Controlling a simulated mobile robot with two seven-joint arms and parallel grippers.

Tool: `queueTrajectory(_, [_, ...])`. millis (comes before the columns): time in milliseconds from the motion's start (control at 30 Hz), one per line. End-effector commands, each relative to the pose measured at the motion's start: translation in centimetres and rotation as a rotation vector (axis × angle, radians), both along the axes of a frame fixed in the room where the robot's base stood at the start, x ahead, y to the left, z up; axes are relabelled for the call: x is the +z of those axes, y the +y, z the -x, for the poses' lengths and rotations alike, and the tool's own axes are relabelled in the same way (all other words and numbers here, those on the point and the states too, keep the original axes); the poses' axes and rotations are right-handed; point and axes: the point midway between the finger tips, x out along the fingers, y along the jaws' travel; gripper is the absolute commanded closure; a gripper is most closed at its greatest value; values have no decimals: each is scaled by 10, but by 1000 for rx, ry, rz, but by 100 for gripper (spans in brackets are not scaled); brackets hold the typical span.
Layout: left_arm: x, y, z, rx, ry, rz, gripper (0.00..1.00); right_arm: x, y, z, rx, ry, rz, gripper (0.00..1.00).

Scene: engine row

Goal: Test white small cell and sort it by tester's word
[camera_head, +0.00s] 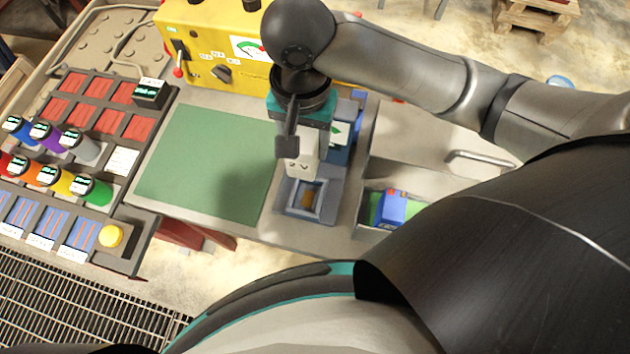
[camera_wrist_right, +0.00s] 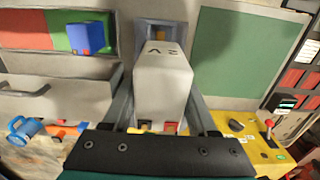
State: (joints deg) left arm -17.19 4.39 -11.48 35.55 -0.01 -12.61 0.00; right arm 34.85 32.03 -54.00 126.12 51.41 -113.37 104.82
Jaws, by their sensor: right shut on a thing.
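My right gripper (camera_head: 301,150) is shut on the white small cell (camera_head: 302,168), which also shows between the fingers in the right wrist view (camera_wrist_right: 162,75). Dark markings are on its face, and a red and a dark terminal show at its near end. The gripper holds the cell by the tester (camera_head: 329,207), beside its open square socket (camera_head: 310,197). Whether the cell touches the tester I cannot tell. The tester's blue body carries a label with a green mark (camera_head: 337,133), partly hidden by the gripper. My left gripper is not in view.
Right of the tester, a sorting bin (camera_wrist_right: 28,40) with red and green areas holds a blue cell (camera_head: 392,207). A green mat (camera_head: 205,165) lies clear on the left. A yellow meter box (camera_head: 205,45) stands behind. Racks with several coloured cylinders (camera_head: 90,190) stand far left.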

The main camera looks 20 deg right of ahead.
Motion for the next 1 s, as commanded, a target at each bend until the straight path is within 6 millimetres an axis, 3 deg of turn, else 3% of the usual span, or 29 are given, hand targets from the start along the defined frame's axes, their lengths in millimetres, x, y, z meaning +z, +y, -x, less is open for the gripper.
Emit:
queueTrajectory(500, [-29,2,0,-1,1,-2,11,-120,-1,0,0,0,1,100])
queueTrajectory(1000, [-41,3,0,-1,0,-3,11,-177,0,0,1,-2,1,100])
